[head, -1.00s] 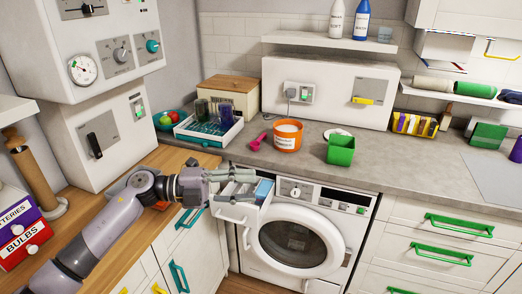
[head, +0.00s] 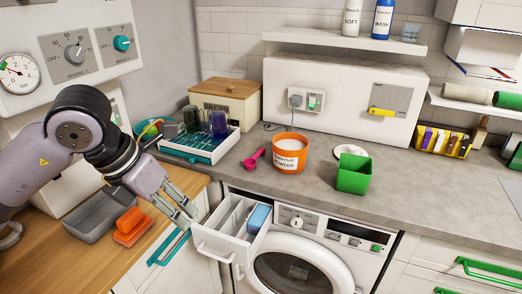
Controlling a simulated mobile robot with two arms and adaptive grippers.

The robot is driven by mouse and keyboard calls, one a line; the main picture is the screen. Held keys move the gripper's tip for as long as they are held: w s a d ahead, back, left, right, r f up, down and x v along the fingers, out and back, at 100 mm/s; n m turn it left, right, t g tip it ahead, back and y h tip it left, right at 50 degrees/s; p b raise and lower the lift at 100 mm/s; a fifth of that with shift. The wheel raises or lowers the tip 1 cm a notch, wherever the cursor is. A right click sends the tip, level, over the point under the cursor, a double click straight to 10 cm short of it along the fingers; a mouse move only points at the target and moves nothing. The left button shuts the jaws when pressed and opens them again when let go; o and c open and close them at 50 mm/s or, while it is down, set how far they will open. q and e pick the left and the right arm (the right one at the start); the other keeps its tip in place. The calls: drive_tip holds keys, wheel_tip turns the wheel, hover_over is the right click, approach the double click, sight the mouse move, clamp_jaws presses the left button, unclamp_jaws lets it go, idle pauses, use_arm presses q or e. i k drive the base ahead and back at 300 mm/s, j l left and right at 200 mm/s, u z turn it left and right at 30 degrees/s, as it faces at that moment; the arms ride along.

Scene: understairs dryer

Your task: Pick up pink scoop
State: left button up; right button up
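The pink scoop (head: 253,158) lies on the grey counter, just left of the orange powder tub (head: 288,156). My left gripper (head: 190,219) is left of the scoop and nearer to me, beside the pulled-out detergent drawer (head: 224,246). Its fingers are apart with nothing visible between them, and they point down to the right. The gripper does not touch the scoop. My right gripper is not in view.
A green bin (head: 354,174) stands right of the tub. A drying rack (head: 200,146) with cups and a wooden-lidded box (head: 226,98) are behind to the left. The open drawer juts from the washing machine (head: 310,262). A grey tray (head: 93,217) and orange sponges (head: 131,225) lie on the wooden worktop.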

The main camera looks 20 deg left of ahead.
sight(250, 164)
drive_tip(key=i, duration=1.3)
